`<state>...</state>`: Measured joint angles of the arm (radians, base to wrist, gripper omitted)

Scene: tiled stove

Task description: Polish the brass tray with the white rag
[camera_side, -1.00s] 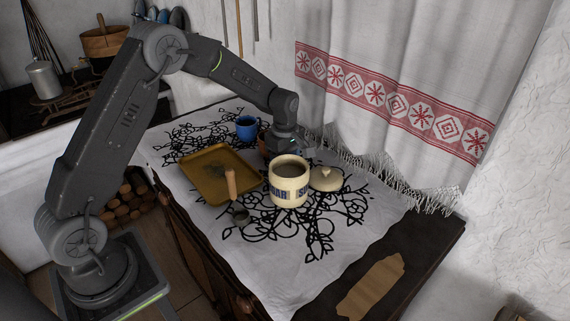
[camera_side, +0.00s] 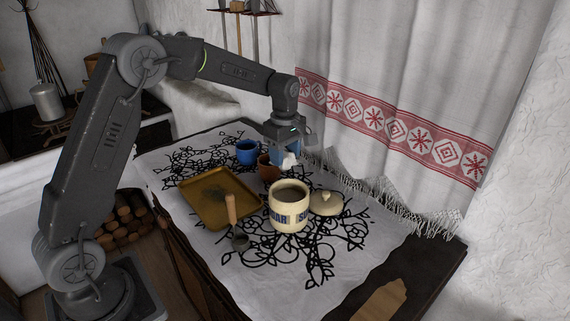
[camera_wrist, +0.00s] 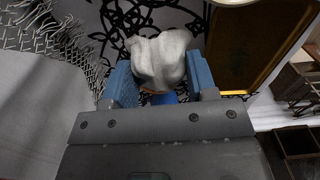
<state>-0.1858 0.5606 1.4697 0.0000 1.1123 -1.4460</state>
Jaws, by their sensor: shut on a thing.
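The brass tray (camera_side: 192,205) lies on the patterned white cloth, left of centre, with a dark smudge on its inside. It also shows at the upper right of the wrist view (camera_wrist: 247,45). The white rag (camera_side: 290,160) is a small bunched piece. My gripper (camera_side: 287,155) is shut on it and holds it above the cloth, to the right of the tray and apart from it. In the wrist view the rag (camera_wrist: 158,62) sits between the blue fingers and hides part of what lies beneath.
A blue mug (camera_side: 246,152) and a brown cup (camera_side: 265,170) stand behind. A fringed curtain (camera_side: 400,110) hangs close by.

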